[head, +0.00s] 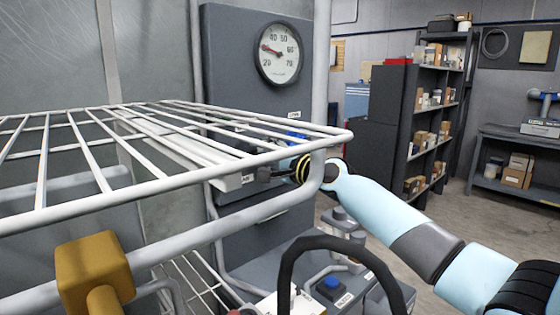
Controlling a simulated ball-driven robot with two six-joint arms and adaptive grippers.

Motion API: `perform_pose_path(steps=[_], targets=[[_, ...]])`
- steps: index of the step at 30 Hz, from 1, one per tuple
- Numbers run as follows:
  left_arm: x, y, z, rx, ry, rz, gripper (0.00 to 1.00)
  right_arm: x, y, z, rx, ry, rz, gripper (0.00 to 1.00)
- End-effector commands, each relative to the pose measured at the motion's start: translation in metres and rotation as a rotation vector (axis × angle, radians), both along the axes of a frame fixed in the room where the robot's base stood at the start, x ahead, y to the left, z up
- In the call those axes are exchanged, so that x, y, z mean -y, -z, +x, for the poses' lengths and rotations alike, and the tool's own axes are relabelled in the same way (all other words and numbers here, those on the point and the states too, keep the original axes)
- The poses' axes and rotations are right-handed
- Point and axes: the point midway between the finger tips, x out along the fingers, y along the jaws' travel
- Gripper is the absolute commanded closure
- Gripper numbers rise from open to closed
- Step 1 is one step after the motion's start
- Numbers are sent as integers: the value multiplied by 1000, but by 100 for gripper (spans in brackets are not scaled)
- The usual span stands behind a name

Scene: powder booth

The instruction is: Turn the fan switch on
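I cannot make out for certain which part is the fan switch. A small blue part (297,137) shows on the grey panel (235,65) under the dial gauge, partly hidden by the wire rack. A blue button (331,284) with a white label sits on a grey box low in the middle. My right gripper (262,173) reaches in from the right, behind the rack's front post and in front of the panel. Rack wires cover its fingers, so whether it is open or shut is unclear. My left gripper is not in view.
A white wire rack (180,190) fills the left and crosses in front of my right gripper. A yellow block (92,270) is at its lower left. A black hoop (340,243) stands at the bottom. Shelves (435,105) and open floor lie at the right.

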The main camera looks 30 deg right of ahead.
Motion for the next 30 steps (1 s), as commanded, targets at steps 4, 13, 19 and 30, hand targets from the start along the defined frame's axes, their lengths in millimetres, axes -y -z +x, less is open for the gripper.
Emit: perform_pose_path(steps=[4,13,19,30], targets=[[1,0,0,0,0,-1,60,6,2,-37,-4,-1,-7,64],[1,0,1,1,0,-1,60,12,1,-84,-3,0,-3,64],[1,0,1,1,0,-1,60,13,1,-90,-1,-1,1,64],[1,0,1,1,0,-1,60,13,1,-90,-1,0,1,64]])
